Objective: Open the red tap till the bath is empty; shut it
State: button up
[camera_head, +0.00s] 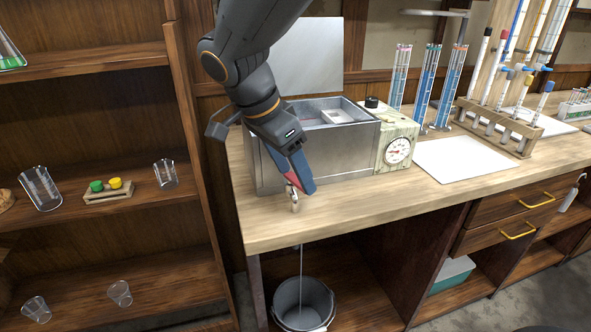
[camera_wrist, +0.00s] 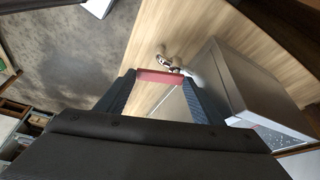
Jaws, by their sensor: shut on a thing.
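The bath (camera_head: 345,158) is a grey metal box on the bench, with an open top; its liquid level is hard to tell. The red tap sits low on its front; its metal spout (camera_head: 294,201) shows below my fingers. My gripper (camera_head: 300,184) points down at the tap. In the wrist view its two blue fingers are shut on the ends of the red tap handle (camera_wrist: 160,77), which lies crosswise between them. A thin pale stream (camera_head: 301,262) runs down below the bench edge into a grey bucket (camera_head: 318,296). The bath's metal wall also shows in the wrist view (camera_wrist: 245,80).
A control box with a dial (camera_head: 398,150) adjoins the bath on the right. A white sheet (camera_head: 455,158), tall blue cylinders (camera_head: 424,90) and a wooden tube rack (camera_head: 500,127) stand further right. A shelf with beakers (camera_head: 40,188) is at left. The bench front is clear.

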jog(key=shift+a+m, duration=0.1)
jog(key=shift+m, duration=0.3)
jog(key=o, duration=1.1)
jog(key=shift+c, duration=0.2)
